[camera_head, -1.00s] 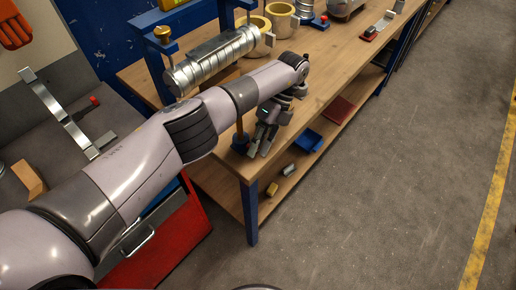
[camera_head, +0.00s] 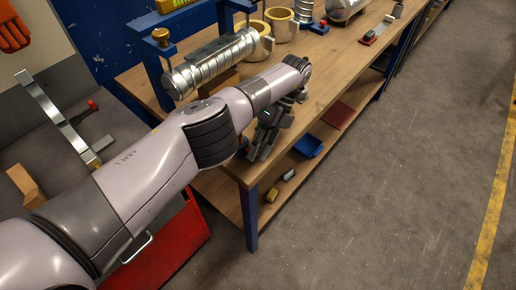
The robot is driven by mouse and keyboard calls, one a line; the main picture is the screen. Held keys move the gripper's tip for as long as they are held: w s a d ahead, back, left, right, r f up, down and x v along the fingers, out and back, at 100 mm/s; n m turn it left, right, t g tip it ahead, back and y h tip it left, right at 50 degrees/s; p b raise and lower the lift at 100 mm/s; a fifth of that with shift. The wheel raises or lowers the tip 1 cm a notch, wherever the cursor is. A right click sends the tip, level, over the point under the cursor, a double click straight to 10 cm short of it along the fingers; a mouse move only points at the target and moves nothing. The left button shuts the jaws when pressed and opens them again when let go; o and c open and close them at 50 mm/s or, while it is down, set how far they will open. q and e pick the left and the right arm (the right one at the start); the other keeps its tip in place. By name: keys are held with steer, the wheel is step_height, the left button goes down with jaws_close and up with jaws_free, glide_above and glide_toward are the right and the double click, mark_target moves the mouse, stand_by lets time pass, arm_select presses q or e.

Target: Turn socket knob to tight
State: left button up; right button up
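A ribbed silver duct (camera_head: 215,65) lies along the bench in a blue frame (camera_head: 152,75). A brass knob (camera_head: 160,36) tops the frame's left post; I cannot tell if this is the socket knob. My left gripper (camera_head: 260,154) points down beside the bench's front edge, clear of the brass knob. Its fingers look empty, but I cannot tell how far apart they are. A small blue part (camera_head: 243,144) is mostly hidden behind my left arm and gripper. My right gripper is not in view.
The wooden bench (camera_head: 330,60) holds cream rings (camera_head: 280,24) and a red-and-black tool (camera_head: 368,38). Its lower shelf holds a blue tray (camera_head: 308,146) and small blocks. A red cabinet (camera_head: 170,245) stands below my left arm. The floor at right is clear.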

arm_select(q)
steer(key=o, duration=0.5)
steer(key=shift+c, duration=0.2)
stand_by(0.3)
